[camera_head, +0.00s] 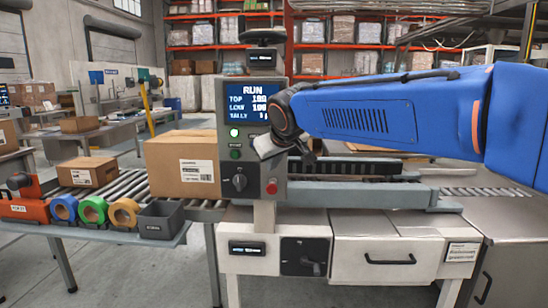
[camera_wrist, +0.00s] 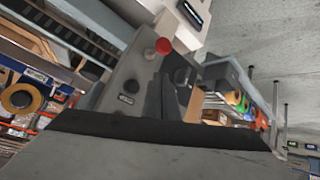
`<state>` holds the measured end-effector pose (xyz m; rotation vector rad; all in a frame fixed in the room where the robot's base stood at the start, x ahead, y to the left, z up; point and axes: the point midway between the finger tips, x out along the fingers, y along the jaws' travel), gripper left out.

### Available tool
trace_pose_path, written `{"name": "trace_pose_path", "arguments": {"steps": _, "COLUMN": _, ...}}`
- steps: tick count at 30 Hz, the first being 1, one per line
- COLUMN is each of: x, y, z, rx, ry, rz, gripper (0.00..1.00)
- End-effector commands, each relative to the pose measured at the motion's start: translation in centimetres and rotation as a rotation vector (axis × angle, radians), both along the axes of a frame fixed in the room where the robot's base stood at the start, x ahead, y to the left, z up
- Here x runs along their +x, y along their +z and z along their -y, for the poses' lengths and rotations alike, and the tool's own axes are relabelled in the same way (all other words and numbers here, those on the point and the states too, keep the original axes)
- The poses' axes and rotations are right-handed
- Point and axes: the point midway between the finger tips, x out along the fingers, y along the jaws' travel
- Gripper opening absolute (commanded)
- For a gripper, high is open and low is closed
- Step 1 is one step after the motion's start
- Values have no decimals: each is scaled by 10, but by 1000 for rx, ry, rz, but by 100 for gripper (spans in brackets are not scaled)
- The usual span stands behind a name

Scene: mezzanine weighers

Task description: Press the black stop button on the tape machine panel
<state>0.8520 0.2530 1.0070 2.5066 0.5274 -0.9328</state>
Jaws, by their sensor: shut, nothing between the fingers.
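The tape machine panel (camera_head: 254,170) is a grey upright box with a lit screen (camera_head: 250,103) reading RUN. In the wrist view the panel (camera_wrist: 118,70) shows at an angle. A round black button (camera_wrist: 131,86) with a small dark label sits on it, apart from the red button (camera_wrist: 163,45); the label is too small to read. In the head view my gripper (camera_head: 268,147) is in front of the panel's right side and hides that button's area. In the wrist view my gripper (camera_wrist: 160,82) is shut and empty, beside the black button; contact cannot be told.
The panel also has a green button (camera_head: 235,154), a dark knob (camera_head: 239,182) and a red button (camera_head: 271,187). A cardboard box (camera_head: 183,165) sits on the conveyor left of the panel. Tape rolls (camera_head: 94,210) and a grey bin (camera_head: 161,220) stand on the front shelf.

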Motion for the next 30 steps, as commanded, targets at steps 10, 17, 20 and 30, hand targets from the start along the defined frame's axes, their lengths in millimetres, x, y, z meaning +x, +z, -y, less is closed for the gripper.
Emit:
{"name": "trace_pose_path", "arguments": {"steps": 10, "x": 42, "y": -1, "z": 1, "rx": 1, "ry": -2, "rz": -1, "gripper": 0}}
{"name": "trace_pose_path", "arguments": {"steps": 17, "x": 60, "y": 0, "z": 2, "rx": 0, "ry": -2, "rz": -1, "gripper": 0}}
{"name": "trace_pose_path", "arguments": {"steps": 20, "x": 64, "y": 0, "z": 2, "rx": 1, "ry": -1, "rz": 0, "gripper": 0}}
{"name": "trace_pose_path", "arguments": {"steps": 30, "x": 65, "y": 0, "z": 2, "rx": 1, "ry": -1, "rz": 0, "gripper": 0}}
